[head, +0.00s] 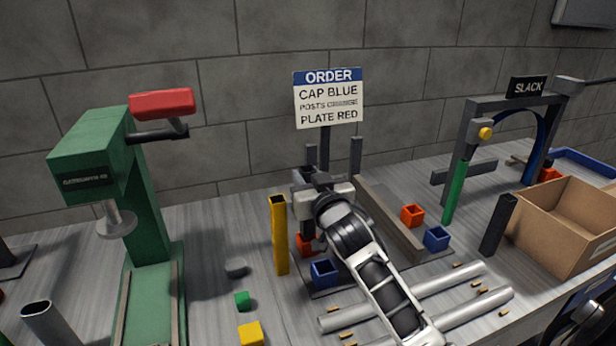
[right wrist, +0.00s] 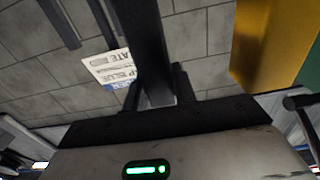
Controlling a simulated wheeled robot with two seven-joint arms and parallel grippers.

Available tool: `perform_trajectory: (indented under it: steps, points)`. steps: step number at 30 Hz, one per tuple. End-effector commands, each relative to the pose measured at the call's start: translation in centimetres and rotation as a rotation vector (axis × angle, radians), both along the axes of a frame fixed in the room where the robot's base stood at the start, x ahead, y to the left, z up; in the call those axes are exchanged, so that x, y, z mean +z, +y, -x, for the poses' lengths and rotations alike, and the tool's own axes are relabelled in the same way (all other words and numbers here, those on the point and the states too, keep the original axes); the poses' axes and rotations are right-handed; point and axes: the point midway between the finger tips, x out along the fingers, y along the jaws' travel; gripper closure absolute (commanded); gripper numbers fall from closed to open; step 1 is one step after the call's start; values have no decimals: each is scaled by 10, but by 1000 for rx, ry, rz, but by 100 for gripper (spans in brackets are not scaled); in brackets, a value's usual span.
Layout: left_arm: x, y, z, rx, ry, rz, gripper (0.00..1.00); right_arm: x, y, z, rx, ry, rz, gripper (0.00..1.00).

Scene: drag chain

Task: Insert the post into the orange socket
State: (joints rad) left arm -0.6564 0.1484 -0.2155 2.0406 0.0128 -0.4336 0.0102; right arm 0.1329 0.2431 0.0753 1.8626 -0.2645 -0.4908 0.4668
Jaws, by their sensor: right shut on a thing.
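My right gripper (head: 322,190) is shut on a dark grey post (head: 308,173), which stands roughly upright. In the right wrist view a dark bar (right wrist: 145,35) runs up from the gripper body. Another orange socket (head: 412,215) sits to the right, empty as far as I see. My left gripper is not in view.
A yellow post (head: 279,238) stands close left of the gripper. Blue sockets (head: 325,273) (head: 436,238) sit nearby. A grey rail (head: 390,220) lies behind my arm, and a green press (head: 150,200) stands left. A dark post (head: 497,225) and cardboard box (head: 565,225) are right.

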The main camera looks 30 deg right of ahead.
Motion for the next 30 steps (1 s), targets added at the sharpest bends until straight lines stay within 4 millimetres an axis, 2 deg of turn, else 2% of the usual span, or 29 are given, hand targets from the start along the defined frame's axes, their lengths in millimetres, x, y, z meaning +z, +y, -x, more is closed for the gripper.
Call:
perform_trajectory:
  steps: [30]
  points:
    - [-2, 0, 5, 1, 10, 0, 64, -4, 0, 0, 0, -1, 0, 100]
